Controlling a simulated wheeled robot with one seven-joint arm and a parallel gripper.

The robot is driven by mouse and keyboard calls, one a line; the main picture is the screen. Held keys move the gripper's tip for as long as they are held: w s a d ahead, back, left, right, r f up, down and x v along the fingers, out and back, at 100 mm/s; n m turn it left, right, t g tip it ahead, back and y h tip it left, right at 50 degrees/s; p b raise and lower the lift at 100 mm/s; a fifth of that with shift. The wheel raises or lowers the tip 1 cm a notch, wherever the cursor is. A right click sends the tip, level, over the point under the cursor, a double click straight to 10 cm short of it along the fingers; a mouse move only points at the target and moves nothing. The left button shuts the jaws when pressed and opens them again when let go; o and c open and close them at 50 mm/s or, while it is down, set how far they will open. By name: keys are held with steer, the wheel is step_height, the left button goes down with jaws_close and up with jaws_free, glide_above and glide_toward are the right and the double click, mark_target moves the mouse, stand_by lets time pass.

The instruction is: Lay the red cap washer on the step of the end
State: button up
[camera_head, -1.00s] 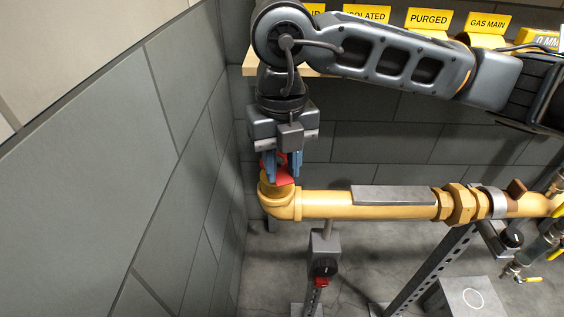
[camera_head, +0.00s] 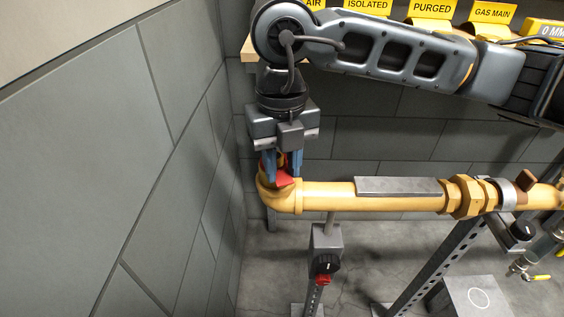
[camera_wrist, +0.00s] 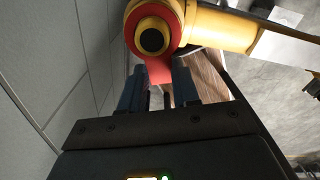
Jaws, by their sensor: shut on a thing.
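The red cap washer (camera_head: 284,180) is a flat ring with a tab. My gripper (camera_head: 282,177) points down over the upturned end of the yellow pipe elbow (camera_head: 280,199). In the wrist view, the washer's tab (camera_wrist: 159,71) lies between the blue fingers of my gripper (camera_wrist: 160,84), which are shut on it. The ring appears around the dark round opening of the pipe end (camera_wrist: 152,40), roughly centred on it. The fingers partly hide the washer in the head view. I cannot tell whether its underside touches the step.
The yellow pipe (camera_head: 400,197) runs right from the elbow, with a grey plate (camera_head: 398,186) on top. A grey stand with a black knob (camera_head: 326,263) is below. A tiled wall (camera_head: 120,170) is close on the left. Yellow signs (camera_head: 432,10) line a shelf behind.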

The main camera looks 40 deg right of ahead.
steer(key=o, duration=1.1)
steer(key=shift+r, duration=0.1)
step_height(320, 180, up, 8)
steer(key=shift+f, duration=0.2)
stand_by(0.3)
